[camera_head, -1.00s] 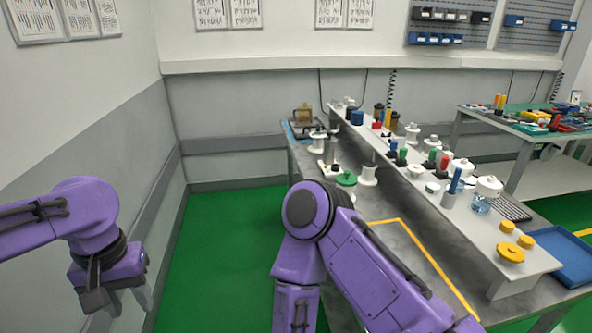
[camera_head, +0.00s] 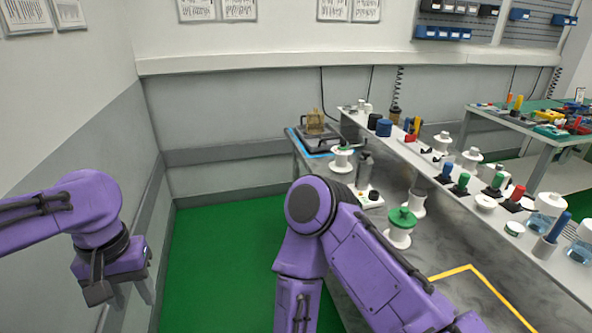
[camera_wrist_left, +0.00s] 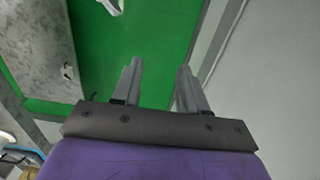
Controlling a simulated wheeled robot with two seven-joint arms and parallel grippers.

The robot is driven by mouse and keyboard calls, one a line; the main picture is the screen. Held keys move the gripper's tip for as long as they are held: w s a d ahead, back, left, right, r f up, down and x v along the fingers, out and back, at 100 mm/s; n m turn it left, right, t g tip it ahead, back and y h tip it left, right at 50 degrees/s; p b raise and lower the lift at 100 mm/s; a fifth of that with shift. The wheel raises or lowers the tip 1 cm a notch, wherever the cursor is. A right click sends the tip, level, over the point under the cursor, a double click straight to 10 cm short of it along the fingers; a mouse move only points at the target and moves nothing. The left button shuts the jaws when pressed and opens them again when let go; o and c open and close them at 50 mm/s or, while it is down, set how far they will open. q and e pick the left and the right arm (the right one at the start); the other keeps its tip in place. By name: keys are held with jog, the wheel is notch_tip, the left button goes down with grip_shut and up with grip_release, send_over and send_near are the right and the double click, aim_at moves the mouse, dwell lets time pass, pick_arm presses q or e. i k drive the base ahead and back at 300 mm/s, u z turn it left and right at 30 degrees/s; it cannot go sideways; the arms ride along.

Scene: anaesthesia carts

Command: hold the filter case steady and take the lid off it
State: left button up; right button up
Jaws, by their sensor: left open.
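I cannot single out the filter case or its lid for certain. A small amber block-like thing (camera_head: 315,122) sits on a dark stand at the far end of the bench, too small to make out.
A grey bench (camera_head: 455,240) runs along the right, with a raised white shelf (camera_head: 470,205) full of jars and coloured plugs. A green-topped spool (camera_head: 400,228) and other white spools stand on the bench. A second table (camera_head: 540,150) is at the right. Green floor (camera_head: 225,240) lies clear at left.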

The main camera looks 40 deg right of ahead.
aim_at(398, 238)
jog(key=z, duration=0.3)
jog(key=i, duration=0.4)
jog(key=z, duration=1.85)
jog(key=i, duration=0.65)
jog(key=z, duration=0.1)
